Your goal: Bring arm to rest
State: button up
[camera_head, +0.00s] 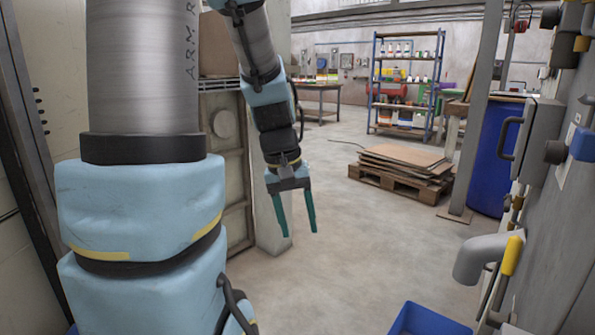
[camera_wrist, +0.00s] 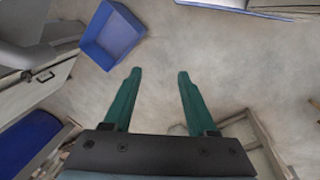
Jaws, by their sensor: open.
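My gripper (camera_head: 300,232) hangs from my arm in the head view, its two teal fingers pointing down above the concrete floor. The fingers are apart with nothing between them. In the wrist view my gripper (camera_wrist: 158,75) also shows open and empty, with bare floor beyond the fingertips. My arm's thick blue and grey links fill the left of the head view and hide part of what stands behind them.
A blue bin (camera_head: 428,320) sits on the floor at the bottom right; a blue bin also shows in the wrist view (camera_wrist: 112,36). A pallet with flat sheets (camera_head: 402,165), a shelf rack (camera_head: 408,85) and a blue drum (camera_head: 492,160) stand farther back. A pipe (camera_head: 478,258) juts from the right wall. The middle floor is clear.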

jog(key=s+a+f+m+t+y+p, duration=0.1)
jog(key=s+a+f+y, duration=0.15)
jog(key=a, duration=0.45)
notch_tip(320, 180, up, 19)
jog(key=p, duration=1.9)
